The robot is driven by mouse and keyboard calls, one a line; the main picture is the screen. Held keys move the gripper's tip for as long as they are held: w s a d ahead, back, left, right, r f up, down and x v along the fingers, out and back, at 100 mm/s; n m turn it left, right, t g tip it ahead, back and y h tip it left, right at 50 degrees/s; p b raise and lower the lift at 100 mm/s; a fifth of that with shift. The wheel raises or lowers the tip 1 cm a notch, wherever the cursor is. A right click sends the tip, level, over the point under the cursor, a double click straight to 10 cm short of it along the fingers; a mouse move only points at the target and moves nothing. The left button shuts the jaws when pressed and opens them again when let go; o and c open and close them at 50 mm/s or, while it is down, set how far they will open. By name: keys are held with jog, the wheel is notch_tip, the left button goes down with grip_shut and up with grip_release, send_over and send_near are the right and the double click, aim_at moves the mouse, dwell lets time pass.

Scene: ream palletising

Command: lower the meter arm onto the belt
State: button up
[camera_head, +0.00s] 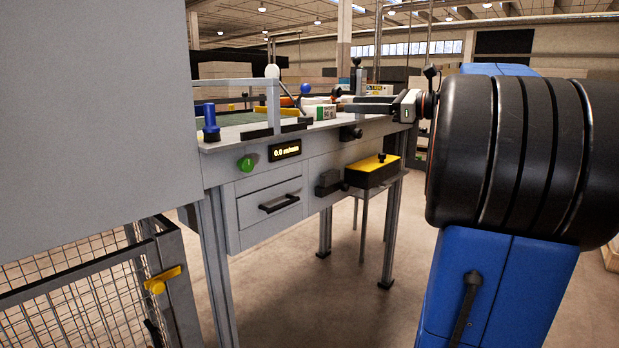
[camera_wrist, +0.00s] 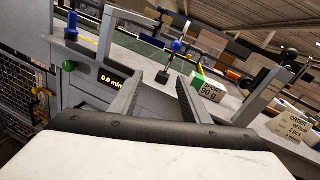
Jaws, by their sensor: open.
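The green belt (camera_head: 238,119) runs along the top of the grey bench; it also shows in the wrist view (camera_wrist: 136,43). A blue ball knob (camera_head: 305,88) stands above the bench top, and I take it to be the meter arm's handle. In the wrist view the knob (camera_wrist: 177,46) sits on a dark stem beside the belt. Whether the arm's wheel touches the belt is too small to tell. The speed display (camera_head: 285,151) reads 0.0 m/min. My gripper (camera_wrist: 160,80) is open and empty, short of the knob. In the head view it reaches over the bench's right end.
A green-and-white box marked SHORT 90 g (camera_wrist: 208,87) lies right of my fingers. An order card (camera_wrist: 296,131) stands at the right. A blue post (camera_head: 210,122) and a grey guard frame (camera_head: 272,105) stand on the bench's left. A green button (camera_head: 246,163) is on the front.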

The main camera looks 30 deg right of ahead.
jog(key=s+a+f+n+g, duration=0.2)
jog(key=a+f+n+g, duration=0.1)
jog(key=a+f, duration=0.5)
jog(key=s+a+f+n+g+h, duration=0.1)
jog(key=s+a+f+n+g, duration=0.1)
jog(key=a+f, duration=0.5)
jog(key=shift+s+a+f+n+g+h, duration=0.35)
jog(key=shift+a+n+g, duration=0.15)
jog(key=shift+a+n, duration=0.95)
jog(key=shift+a, duration=0.1)
